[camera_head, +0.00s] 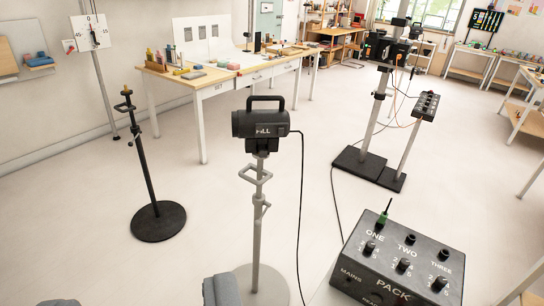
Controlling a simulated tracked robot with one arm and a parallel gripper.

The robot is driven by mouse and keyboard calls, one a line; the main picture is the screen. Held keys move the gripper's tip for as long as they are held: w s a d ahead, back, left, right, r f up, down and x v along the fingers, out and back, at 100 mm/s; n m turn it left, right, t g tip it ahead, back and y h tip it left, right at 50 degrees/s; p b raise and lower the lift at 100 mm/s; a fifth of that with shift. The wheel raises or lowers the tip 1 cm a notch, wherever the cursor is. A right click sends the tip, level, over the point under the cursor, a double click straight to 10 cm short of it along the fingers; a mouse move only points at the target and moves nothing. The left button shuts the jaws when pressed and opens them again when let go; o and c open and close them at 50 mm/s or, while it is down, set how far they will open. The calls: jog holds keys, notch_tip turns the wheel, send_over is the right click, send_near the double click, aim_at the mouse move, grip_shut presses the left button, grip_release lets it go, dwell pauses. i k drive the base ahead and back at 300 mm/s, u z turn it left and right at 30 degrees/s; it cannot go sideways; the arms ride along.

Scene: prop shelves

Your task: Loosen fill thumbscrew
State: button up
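The black lamp marked FILL (260,126) sits upright on a grey stand (257,235) in the middle of the view. A cable hangs from its right side. Two grey fittings with bent handles are on the pole: an upper one (255,177) below the lamp and a lower one (263,207). Either may be the thumbscrew; I cannot tell which. Whether either is tight or loose cannot be seen. I see no gripper fingers that I can make out with certainty, and nothing touches the stand's fittings.
A black PACK box (405,248) with knobs is at lower right. A dark stand (148,170) is at left. Blue-grey soft-looking shapes (222,290) are cut off at the bottom edge. A white workbench (222,84) is behind. Clear floor lies left of the FILL stand.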

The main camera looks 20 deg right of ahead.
aim_at(263, 153)
jog(key=i, duration=0.95)
jog(key=u, duration=0.05)
